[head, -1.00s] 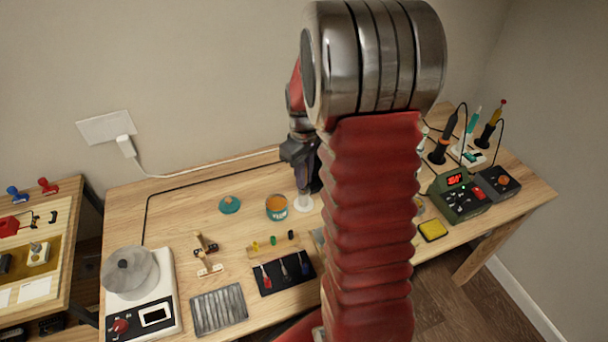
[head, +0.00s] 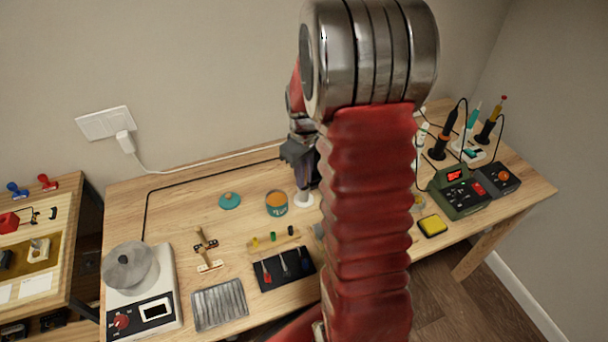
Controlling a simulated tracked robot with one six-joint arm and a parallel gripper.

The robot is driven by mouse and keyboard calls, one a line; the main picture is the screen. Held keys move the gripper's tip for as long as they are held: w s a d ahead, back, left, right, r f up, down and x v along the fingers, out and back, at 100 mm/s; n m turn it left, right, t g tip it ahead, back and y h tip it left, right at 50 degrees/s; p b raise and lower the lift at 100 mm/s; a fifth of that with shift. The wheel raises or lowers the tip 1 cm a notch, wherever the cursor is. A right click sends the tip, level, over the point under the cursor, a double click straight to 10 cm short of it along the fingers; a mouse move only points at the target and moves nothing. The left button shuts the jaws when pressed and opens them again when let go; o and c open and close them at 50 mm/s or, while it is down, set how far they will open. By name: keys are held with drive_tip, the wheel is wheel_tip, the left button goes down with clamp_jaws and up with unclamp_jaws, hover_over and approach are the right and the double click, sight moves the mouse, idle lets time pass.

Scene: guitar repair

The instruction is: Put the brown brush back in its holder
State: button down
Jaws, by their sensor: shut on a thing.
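My gripper (head: 306,178) points down over the back of the workbench, partly behind my red arm. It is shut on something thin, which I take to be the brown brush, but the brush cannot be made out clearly. A small white round base (head: 303,200) stands on the bench right under the fingers. It may be the brush holder. Whether the held thing touches it or sits in it, I cannot tell.
A teal tin (head: 276,204) with orange contents stands just left of the gripper, its teal lid (head: 229,201) beside it. A black tool mat (head: 284,268) lies in front. A soldering station (head: 458,192) stands at the right. The back left bench is clear.

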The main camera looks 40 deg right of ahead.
drive_tip(key=c, duration=1.6)
unclamp_jaws()
drive_tip(key=shift+c, duration=0.2)
drive_tip(key=shift+o, duration=0.3)
drive_tip(key=o, duration=0.6)
drive_tip(key=shift+r, duration=0.1)
drive_tip(key=shift+r, duration=5.45)
